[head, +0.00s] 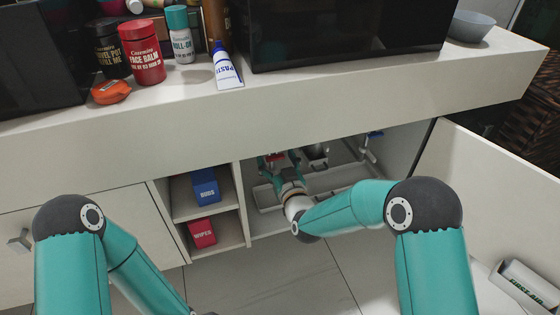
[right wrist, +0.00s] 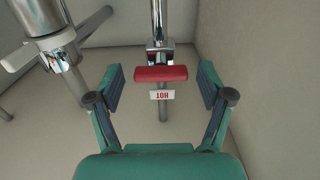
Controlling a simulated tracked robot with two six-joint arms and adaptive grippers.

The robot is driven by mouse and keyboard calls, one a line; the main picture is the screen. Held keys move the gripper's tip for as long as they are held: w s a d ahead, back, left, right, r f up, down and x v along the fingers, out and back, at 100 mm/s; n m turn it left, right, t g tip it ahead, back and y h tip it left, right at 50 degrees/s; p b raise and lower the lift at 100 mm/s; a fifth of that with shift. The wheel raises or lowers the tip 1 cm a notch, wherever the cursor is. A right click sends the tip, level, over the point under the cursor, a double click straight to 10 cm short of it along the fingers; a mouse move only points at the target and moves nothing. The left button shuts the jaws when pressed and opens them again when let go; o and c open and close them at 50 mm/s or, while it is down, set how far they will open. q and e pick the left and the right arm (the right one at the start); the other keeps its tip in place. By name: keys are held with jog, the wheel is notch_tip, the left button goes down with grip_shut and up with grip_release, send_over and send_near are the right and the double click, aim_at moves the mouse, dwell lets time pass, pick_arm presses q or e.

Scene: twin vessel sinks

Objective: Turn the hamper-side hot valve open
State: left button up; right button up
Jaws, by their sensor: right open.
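The hot valve's red bar handle (right wrist: 161,74) shows in the right wrist view, lying crosswise on a chrome pipe (right wrist: 160,22). A white tag (right wrist: 162,95) with upside-down HOT lettering sits just below it. My right gripper (right wrist: 161,80) is open, one finger on each side of the handle with a gap at both ends. In the head view my right gripper (head: 280,163) reaches into the open sink cabinet, and only a small red part of the handle (head: 274,157) shows between its fingers. My left arm comes down at the left; its gripper is out of view.
A blue valve handle (head: 375,134) is farther right inside the cabinet. A shelf wall (head: 243,203) bounds the opening at left, an open door (head: 490,190) at right. A thick chrome drain pipe (right wrist: 58,50) stands left in the wrist view. A woven hamper (head: 538,100) stands far right.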

jog(key=c, duration=1.2)
jog(key=shift+o, duration=0.2)
jog(key=shift+d+f, duration=0.1)
jog(key=shift+d, duration=0.1)
jog(key=shift+a, duration=0.1)
